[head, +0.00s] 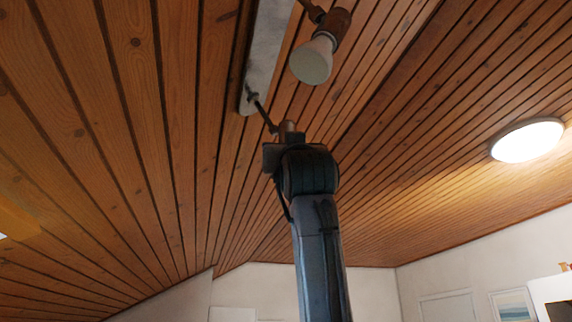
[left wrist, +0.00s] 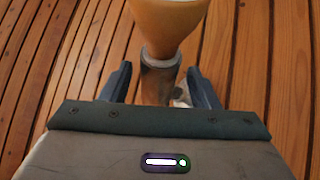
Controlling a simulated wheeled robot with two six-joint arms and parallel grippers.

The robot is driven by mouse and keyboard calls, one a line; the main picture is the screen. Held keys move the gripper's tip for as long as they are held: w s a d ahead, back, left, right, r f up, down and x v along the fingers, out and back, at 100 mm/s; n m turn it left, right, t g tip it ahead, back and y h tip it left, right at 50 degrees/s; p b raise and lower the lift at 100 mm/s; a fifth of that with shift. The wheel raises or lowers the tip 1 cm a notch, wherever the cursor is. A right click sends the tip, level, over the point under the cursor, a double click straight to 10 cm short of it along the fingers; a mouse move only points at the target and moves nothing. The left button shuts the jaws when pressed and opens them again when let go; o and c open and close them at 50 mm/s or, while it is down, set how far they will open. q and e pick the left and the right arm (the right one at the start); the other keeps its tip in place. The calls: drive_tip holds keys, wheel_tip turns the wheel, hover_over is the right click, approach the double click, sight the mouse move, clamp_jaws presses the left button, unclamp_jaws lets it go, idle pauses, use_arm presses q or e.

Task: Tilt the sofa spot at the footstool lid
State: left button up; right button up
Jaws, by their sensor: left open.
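A ceiling spot bar (head: 262,60) is fixed to the wooden ceiling and carries spots on thin arms. The spot at its lower end (head: 288,127) is mostly hidden behind my left gripper (head: 287,150) in the head view. In the left wrist view that spot has a grey-brown socket (left wrist: 160,78) and an orange-looking bulb (left wrist: 168,22). My left gripper (left wrist: 159,72) is open, with one finger on each side of the socket. Gaps show between the fingers and the socket. The footstool lid is not in view. My right gripper is not in view.
A second spot (head: 318,52) with a pale bulb hangs just above and right of my left gripper. A lit round ceiling lamp (head: 527,140) is at the right. The sloped plank ceiling is close around the gripper. White walls and picture frames (head: 512,304) are far below.

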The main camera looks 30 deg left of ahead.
use_arm(q)
drive_tip(key=shift+p+x, duration=0.55)
drive_tip(key=shift+x, duration=0.65)
drive_tip(key=shift+w+a+r, duration=0.1)
drive_tip(key=shift+w+r, duration=0.15)
